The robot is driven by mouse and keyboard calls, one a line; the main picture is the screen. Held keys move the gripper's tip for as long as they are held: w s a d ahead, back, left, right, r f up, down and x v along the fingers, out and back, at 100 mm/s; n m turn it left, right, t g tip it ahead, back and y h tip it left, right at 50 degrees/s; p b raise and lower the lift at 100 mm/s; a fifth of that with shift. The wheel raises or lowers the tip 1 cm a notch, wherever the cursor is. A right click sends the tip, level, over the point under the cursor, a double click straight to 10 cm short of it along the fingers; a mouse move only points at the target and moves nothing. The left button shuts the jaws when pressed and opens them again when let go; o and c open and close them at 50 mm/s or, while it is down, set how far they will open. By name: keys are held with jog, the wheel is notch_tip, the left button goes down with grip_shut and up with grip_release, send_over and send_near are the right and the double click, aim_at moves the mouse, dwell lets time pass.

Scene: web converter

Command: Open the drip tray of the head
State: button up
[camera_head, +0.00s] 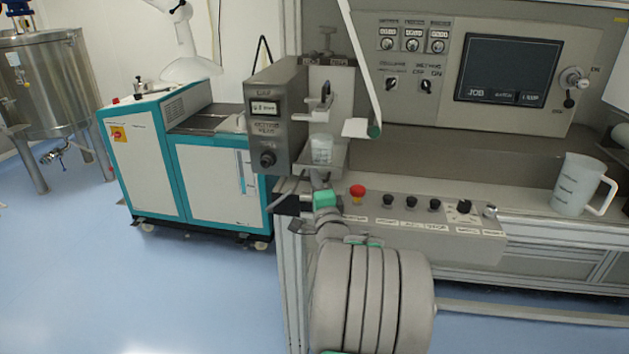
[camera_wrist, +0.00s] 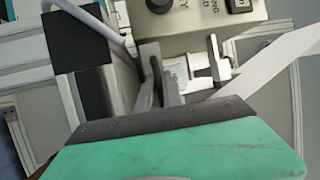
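The head (camera_head: 277,118) is a grey box with a small display and a knob, on the left of the machine. A small grey tray (camera_head: 337,160), which looks like the drip tray, is at its right side with a translucent cup (camera_head: 321,149) over it. My gripper (camera_head: 290,198), with a green body, is just below the tray and head. In the wrist view its grey fingers (camera_wrist: 155,75) point up close together beside a metal bracket (camera_wrist: 207,65). I cannot tell whether they touch or hold anything. My wrist partly hides the tray's underside.
A panel with a red stop button (camera_head: 357,192) and black knobs is right of my gripper. A pale web strip (camera_head: 361,60) hangs beside the head. A measuring jug (camera_head: 580,186) stands on the right ledge. A teal-white cabinet (camera_head: 185,160) is at left; blue floor is clear there.

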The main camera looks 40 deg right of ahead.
grip_shut()
dwell(0.8)
